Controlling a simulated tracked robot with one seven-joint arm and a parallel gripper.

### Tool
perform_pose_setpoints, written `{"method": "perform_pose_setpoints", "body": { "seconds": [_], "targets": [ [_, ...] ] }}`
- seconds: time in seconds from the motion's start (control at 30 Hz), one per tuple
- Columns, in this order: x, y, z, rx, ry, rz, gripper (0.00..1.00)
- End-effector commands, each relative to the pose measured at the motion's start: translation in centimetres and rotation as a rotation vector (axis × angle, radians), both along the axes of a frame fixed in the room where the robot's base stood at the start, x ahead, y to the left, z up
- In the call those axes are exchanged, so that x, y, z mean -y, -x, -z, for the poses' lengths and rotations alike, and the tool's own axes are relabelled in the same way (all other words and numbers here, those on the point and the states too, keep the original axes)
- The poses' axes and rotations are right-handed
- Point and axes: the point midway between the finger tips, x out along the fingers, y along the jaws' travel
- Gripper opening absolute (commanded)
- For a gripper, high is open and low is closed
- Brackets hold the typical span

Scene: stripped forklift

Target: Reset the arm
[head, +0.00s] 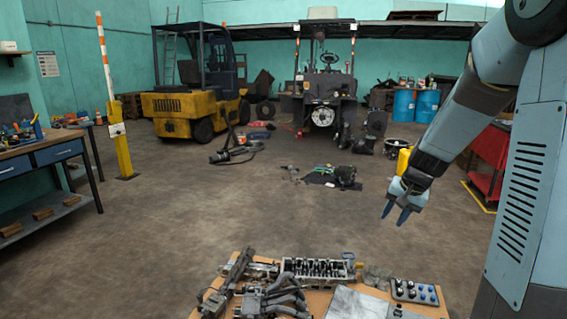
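My gripper (395,214) hangs at the right of the head view, with its blue fingers pointing down. A gap shows between the fingertips, and nothing is seen between them. My arm comes down to it from the upper right. The gripper is in the air beyond the right part of a workbench (345,303) and appears apart from everything on it. The stripped forklift (325,85) stands at the back centre.
Engine parts (318,270) and a tray of knobs (415,291) lie on the workbench. Loose parts (335,176) lie on the floor. A yellow forklift (190,103), a yellow post (121,150), blue barrels (404,105) and a red cart (490,147) stand around. The middle floor is mostly clear.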

Motion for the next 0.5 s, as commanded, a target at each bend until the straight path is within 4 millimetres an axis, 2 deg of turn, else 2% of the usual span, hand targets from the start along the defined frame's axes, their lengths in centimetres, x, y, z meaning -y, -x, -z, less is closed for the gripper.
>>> {"method": "perform_pose_setpoints", "body": {
  "seconds": [0.1,0.5],
  "targets": [
    [-1.6,2.1,-2.9,0.026,0.035,-0.056,0.37],
    [-5.4,10.2,-9.7,0.096,0.152,-0.215,0.37]
  ]
}}
